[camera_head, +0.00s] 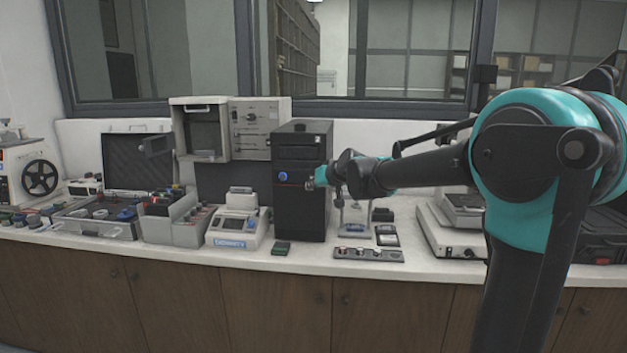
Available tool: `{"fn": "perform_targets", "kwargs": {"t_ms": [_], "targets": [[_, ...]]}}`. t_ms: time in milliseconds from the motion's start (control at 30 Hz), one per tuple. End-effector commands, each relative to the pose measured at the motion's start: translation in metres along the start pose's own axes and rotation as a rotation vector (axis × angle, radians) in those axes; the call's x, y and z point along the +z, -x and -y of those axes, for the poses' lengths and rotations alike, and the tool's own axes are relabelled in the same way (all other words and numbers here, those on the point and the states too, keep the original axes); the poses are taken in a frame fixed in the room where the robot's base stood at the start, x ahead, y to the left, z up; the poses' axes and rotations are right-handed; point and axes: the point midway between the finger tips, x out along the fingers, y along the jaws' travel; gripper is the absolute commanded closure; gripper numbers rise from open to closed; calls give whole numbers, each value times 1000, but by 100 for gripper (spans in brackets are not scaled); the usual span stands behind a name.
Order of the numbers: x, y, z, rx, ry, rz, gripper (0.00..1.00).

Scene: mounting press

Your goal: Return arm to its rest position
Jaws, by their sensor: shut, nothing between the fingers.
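My arm reaches in from the right side and stretches left across the bench. My gripper (311,184) is at its far end, small in the picture, in front of the right side of a tall black machine (301,220). It looks shut, and nothing shows in it. Whether it touches the machine cannot be told from this view. The machine has a blue round knob on its front, left of my gripper. My forearm hides part of a clear-fronted device (355,217) on the bench just right of the machine.
A white device with a screen (238,229), a grey bin unit (183,222) and an open case (138,166) stand to the left. A control strip (368,254) lies at the front. A white instrument (450,236) and a black case (603,245) stand right. A window is behind.

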Motion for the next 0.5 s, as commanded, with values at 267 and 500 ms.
{"fn": "perform_targets", "kwargs": {"t_ms": [267, 500], "targets": [[26, 13, -15, 23, -6, 37, 100], [150, 77, -70, 135, -50, 211, 100]]}}
